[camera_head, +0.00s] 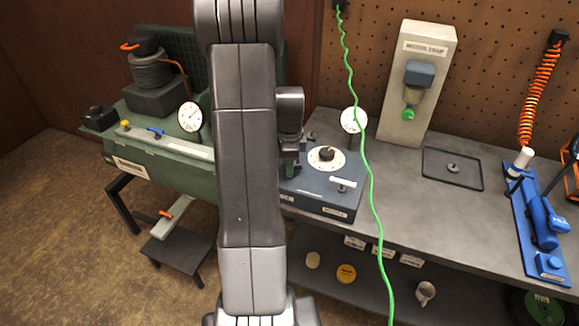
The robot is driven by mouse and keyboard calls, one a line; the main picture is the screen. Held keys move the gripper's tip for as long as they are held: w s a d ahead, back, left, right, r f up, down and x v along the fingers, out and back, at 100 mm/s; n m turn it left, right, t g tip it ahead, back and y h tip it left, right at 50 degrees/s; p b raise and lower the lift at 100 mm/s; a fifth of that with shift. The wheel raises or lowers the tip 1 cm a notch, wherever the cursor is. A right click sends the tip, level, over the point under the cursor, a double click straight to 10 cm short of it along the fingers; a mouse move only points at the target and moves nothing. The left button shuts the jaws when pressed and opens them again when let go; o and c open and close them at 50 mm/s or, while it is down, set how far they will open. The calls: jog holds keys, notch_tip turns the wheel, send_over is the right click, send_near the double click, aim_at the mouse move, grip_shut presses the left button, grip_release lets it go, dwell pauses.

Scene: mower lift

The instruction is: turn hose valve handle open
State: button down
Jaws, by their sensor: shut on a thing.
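My arm runs up the middle of the picture and bends down on the far side, to my gripper (289,163). My gripper is at the left part of the top of a blue-grey box (318,199). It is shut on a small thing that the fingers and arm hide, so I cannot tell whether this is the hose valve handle. A black knob on a white dial (326,158) and a small knob (342,187) are to the right of the gripper. A blue lever (155,131) and a yellow knob (125,124) are on the green bench.
A green coiled cord (366,170) hangs just right of the box. Round gauges (353,120) and (190,116) stand nearby. A grey dispenser (416,85), black tray (452,168) and blue tool (538,220) are to the right. The grey bench (425,222) has bare room between them.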

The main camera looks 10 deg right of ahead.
jog(key=n+b, duration=0.1)
jog(key=n, duration=1)
jog(key=shift+b, duration=0.4)
jog(key=shift+n, duration=2.1)
jog(key=c, duration=1.4)
grip_release()
notch_tip(320, 180, up, 14)
jog(key=shift+b, duration=0.35)
